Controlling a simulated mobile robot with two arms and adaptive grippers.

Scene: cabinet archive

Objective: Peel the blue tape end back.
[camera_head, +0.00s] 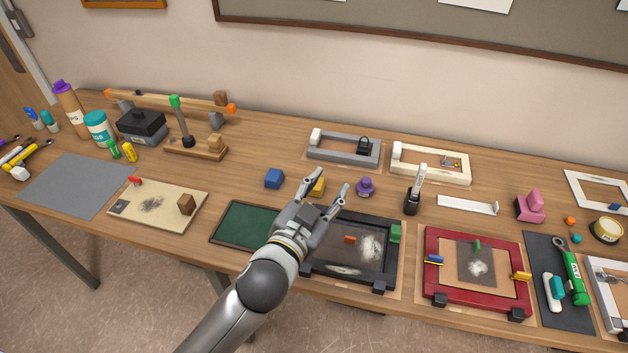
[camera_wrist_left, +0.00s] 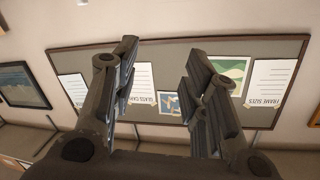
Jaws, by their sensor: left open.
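A small blue strip (camera_head: 433,260) with a yellow edge lies on the left side of the red frame (camera_head: 432,288). It may be the blue tape end, but it is too small to tell whether it is stuck flat or lifted. My left gripper (camera_head: 333,186) is open and empty over the back edge of the black frame (camera_head: 398,262), to the left of the red frame and well apart from the blue strip. In the left wrist view its open fingers (camera_wrist_left: 158,58) have nothing between them; the wall board (camera_wrist_left: 270,60) is behind.
A yellow tab (camera_head: 521,276) is on the red frame's right side. A black-handled upright tool (camera_head: 413,190) stands behind the red frame. A blue block (camera_head: 274,178) and a purple knob (camera_head: 365,186) are near my gripper. A dark mat with a green tool (camera_head: 574,278) lies to the right.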

